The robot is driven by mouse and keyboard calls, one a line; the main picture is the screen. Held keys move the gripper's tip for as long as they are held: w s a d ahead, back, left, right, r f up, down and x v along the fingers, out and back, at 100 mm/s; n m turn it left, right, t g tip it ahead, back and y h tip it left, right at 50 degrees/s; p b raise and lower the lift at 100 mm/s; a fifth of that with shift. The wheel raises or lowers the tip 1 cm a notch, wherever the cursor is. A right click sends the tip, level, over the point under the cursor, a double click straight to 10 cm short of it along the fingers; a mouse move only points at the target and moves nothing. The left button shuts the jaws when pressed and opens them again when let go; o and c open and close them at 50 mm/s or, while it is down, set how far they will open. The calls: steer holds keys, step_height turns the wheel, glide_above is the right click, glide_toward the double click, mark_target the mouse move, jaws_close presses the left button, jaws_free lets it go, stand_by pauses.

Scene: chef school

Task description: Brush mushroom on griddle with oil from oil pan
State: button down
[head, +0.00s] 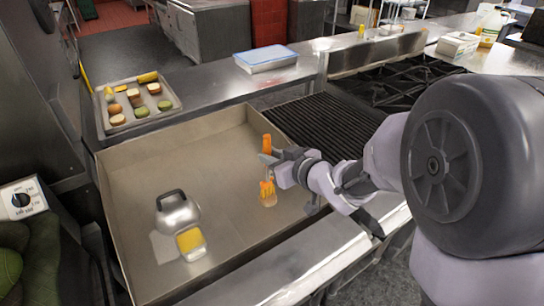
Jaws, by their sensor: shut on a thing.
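My gripper (279,166) is shut on an orange-handled brush (266,143), held roughly upright over the right side of the griddle (233,250). The handle rises above the jaws, and the orange bristle end points down below them. A small pale brownish thing (269,203) shows at the bristle end; it may be the mushroom, but it is too small to tell, and I cannot tell whether the bristles touch it. The oil pan (191,254), a small rectangular pan with yellow inside, sits on the griddle to the left of the brush.
A metal dome (177,212) with a black handle stands on the griddle beside the oil pan. A tray (171,108) of several foods is at the back left. A blue-lidded container (265,65) is on the back counter. A black grate (318,124) lies right of the griddle. The griddle's far left is bare.

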steer(key=shift+f, duration=0.1)
steer(key=shift+s+a, duration=0.4)
steer(key=shift+a, duration=0.1)
stand_by(0.8)
step_height(320, 180, up, 8)
steer(key=p, duration=0.7)
